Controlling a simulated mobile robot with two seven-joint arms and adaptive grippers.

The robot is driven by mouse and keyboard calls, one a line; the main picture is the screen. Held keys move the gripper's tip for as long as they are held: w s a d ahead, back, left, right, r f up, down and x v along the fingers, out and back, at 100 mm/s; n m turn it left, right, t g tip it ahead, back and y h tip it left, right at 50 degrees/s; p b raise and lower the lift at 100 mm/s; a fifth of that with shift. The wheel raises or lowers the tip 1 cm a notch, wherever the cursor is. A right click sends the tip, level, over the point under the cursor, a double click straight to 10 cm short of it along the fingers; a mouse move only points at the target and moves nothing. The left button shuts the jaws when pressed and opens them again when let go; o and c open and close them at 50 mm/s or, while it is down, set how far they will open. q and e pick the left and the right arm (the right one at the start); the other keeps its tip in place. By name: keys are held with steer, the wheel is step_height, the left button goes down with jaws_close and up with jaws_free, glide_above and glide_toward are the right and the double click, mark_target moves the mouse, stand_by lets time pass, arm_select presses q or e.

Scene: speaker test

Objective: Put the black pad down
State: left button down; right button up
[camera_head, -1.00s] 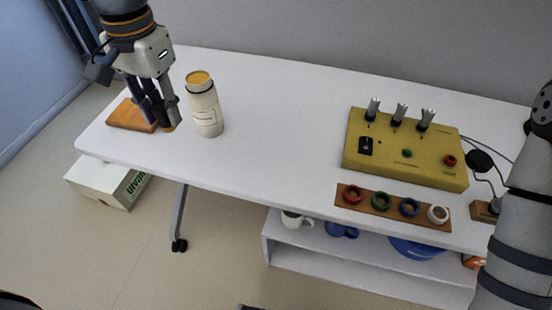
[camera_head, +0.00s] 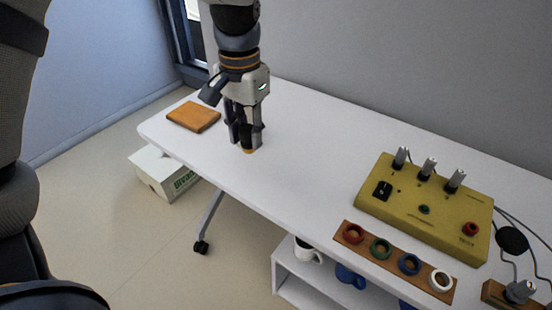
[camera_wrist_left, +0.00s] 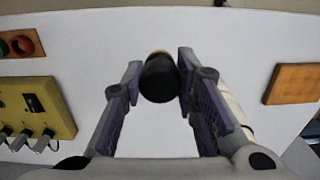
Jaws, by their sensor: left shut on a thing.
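The black pad (camera_wrist_left: 159,82) is a dark, rounded piece with a pale tan end, held between the two fingers of my left gripper (camera_wrist_left: 158,88) in the left wrist view. In the head view my left gripper (camera_head: 247,148) points down over the left part of the white table (camera_head: 300,165). A small orange-tan tip shows at its fingertips, close to the tabletop; I cannot tell if it touches. The fingers hide most of the pad there. My right gripper is not in view.
An orange-brown block (camera_head: 193,116) lies on the table's left end. A yellow box (camera_head: 425,210) and a rack of coloured rings (camera_head: 394,263) are at right. Table between is clear.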

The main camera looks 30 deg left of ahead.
arm_select(q)
steer(key=w+f, duration=0.1)
steer(key=f, duration=0.1)
steer(key=w+d+f+b, duration=0.1)
steer(key=w+f, duration=0.3)
steer(key=shift+d+f, duration=0.35)
steer(key=shift+w+d+f+b, duration=0.1)
steer(key=shift+w+f+b, duration=0.1)
steer(key=shift+f, duration=0.7)
steer(key=shift+w+d+f+b, duration=0.1)
steer(key=shift+w+f+b, duration=0.1)
steer(key=shift+f, duration=0.65)
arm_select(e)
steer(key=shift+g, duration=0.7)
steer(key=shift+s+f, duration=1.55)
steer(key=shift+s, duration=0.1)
arm_select(q)
steer(key=shift+f, duration=0.15)
steer(key=c, duration=1.3)
jaws_free()
step_height(320, 180, up, 12)
steer(key=shift+r+p, duration=0.15)
steer(key=shift+p, duration=0.4)
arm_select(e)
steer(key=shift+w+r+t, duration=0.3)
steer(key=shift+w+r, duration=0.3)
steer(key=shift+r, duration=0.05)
